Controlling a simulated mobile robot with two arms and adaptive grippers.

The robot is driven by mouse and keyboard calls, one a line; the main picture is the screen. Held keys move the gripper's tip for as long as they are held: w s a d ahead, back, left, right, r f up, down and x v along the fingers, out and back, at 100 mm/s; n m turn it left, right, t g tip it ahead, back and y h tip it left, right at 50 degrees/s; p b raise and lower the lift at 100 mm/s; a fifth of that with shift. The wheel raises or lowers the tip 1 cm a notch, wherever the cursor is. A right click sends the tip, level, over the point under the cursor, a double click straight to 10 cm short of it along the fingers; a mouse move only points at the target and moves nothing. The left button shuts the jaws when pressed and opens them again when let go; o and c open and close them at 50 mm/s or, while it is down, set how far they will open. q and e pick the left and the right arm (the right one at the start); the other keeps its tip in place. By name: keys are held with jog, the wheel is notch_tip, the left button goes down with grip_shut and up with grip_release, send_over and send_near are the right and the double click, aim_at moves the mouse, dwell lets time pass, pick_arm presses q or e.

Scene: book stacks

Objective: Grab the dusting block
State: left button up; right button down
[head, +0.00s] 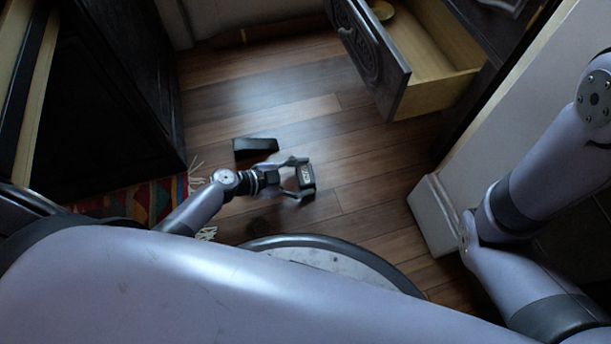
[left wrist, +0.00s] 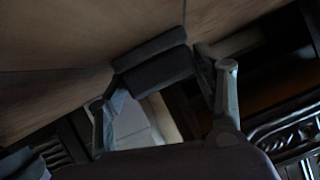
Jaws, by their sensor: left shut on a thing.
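The dusting block (head: 308,176) is a small dark block with a lighter patch on one face. In the head view it is held at the fingertips of my left gripper (head: 300,178), over the wooden floor. In the left wrist view the dark block (left wrist: 155,62) spans between the two fingers of my left gripper (left wrist: 163,82), with a finger at each end. The gripper is shut on it. My right arm shows at the right of the head view, but its gripper is outside the frame.
A dark slab-like object (head: 256,146) lies on the floor behind the left gripper. A drawer (head: 432,92) stands open at the top right. A dark cabinet (head: 110,90) is on the left, with a patterned rug (head: 140,200) near it. A pale wall base (head: 435,215) is on the right.

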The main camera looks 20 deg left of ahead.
pick_arm(q)
jog(key=c, duration=0.5)
jog(key=shift+o, duration=0.2)
